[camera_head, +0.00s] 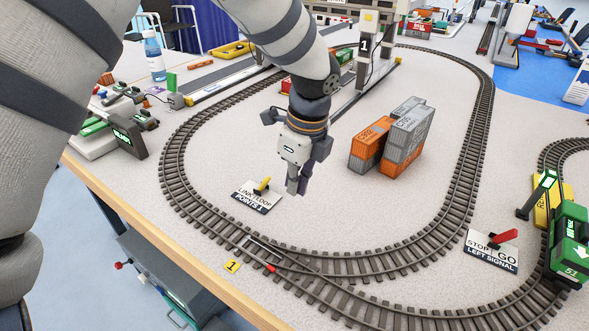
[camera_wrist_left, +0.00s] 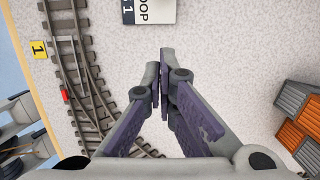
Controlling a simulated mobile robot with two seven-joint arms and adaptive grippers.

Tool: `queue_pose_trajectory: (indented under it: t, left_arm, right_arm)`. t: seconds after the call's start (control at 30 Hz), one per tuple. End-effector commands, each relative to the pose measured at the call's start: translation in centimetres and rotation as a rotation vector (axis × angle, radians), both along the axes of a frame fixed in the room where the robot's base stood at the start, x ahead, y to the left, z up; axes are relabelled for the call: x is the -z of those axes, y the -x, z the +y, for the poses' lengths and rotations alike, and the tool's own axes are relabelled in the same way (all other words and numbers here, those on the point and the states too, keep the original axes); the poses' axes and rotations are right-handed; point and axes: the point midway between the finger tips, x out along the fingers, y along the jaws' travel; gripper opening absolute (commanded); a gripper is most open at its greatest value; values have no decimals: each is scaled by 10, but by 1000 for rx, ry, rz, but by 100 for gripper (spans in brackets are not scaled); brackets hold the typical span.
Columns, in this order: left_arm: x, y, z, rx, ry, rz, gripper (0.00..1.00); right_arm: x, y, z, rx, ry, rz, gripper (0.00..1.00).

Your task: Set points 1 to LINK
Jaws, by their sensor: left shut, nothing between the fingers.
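The points 1 switch (camera_head: 257,196) is a small plate marked LINK, LOOP and POINTS 1, lying inside the track loop at the left. Its short yellow lever (camera_head: 262,185) leans to the right, toward the LOOP side. My left gripper (camera_head: 297,188) is shut and empty, pointing down a little to the right of the switch and apart from it. In the left wrist view the fingertips (camera_wrist_left: 158,72) are together; part of the plate (camera_wrist_left: 154,12) shows beyond them at the top edge, with its lever out of view. The turnout (camera_head: 268,258) lies in front. My right gripper is not in view.
Orange and grey containers (camera_head: 392,140) stand to the right of my gripper. A left signal switch (camera_head: 492,250) with a red lever and a green locomotive (camera_head: 570,245) are at the right. A gantry crane (camera_head: 364,45) stands behind.

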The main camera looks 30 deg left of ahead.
Motion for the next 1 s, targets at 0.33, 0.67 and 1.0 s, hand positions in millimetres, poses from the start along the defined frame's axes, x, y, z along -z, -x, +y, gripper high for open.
queue_pose_trajectory:
  t: [0.33,0.67,1.0]
  left_arm:
    - [32,-3,27,-3,2,-7,0]
    - [26,-3,43,-1,0,-2,0]
    - [27,-7,43,-2,30,3,0]
  right_arm:
    - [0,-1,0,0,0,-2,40]
    - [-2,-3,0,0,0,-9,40]
    - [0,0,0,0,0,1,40]
